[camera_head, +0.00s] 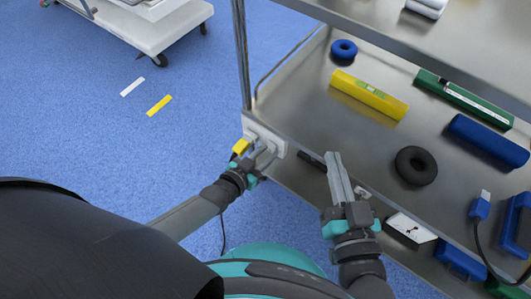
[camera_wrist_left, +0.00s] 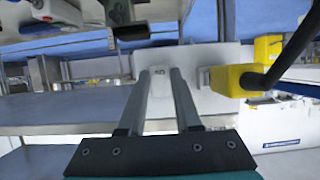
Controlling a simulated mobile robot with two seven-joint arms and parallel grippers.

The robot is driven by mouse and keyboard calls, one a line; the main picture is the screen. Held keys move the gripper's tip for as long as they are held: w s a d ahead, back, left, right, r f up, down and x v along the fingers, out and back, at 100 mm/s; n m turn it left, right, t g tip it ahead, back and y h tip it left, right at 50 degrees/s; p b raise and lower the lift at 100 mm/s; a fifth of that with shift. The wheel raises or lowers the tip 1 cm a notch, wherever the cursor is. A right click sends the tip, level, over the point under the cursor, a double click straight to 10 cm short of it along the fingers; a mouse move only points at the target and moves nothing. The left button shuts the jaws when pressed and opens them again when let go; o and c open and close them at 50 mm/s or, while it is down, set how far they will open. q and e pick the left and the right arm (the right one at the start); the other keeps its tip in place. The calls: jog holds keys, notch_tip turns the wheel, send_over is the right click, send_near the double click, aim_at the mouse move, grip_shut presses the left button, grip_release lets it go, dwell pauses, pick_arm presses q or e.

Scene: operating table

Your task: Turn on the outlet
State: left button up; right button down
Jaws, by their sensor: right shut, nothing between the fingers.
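The white outlet (camera_head: 276,143) is fixed at the near left corner of the metal cart. It shows as a pale panel (camera_wrist_left: 212,55) in the left wrist view, with a small dark mark between my fingertips. A yellow plug (camera_head: 241,146) sits on its left side in the head view, and on the right in the left wrist view (camera_wrist_left: 236,82), with a dark cable. My left gripper (camera_head: 258,154) is open, its fingertips close in front of the outlet; contact cannot be told. My right gripper (camera_head: 334,156) is shut and empty, over the cart's near edge.
A vertical post (camera_head: 241,55) rises behind the outlet. Blue floor at left is open.

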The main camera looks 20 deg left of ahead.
pick_arm(q)
grip_shut()
jog(key=shift+f, duration=0.15)
jog(key=shift+f+t, duration=0.2)
jog(key=shift+t, duration=0.4)
jog(key=shift+w+a+f+t+h, duration=0.1)
jog(key=shift+t+h, duration=0.2)
jog(key=shift+t, duration=0.2)
jog(key=o, duration=0.6)
grip_release()
jog(key=shift+c, duration=0.2)
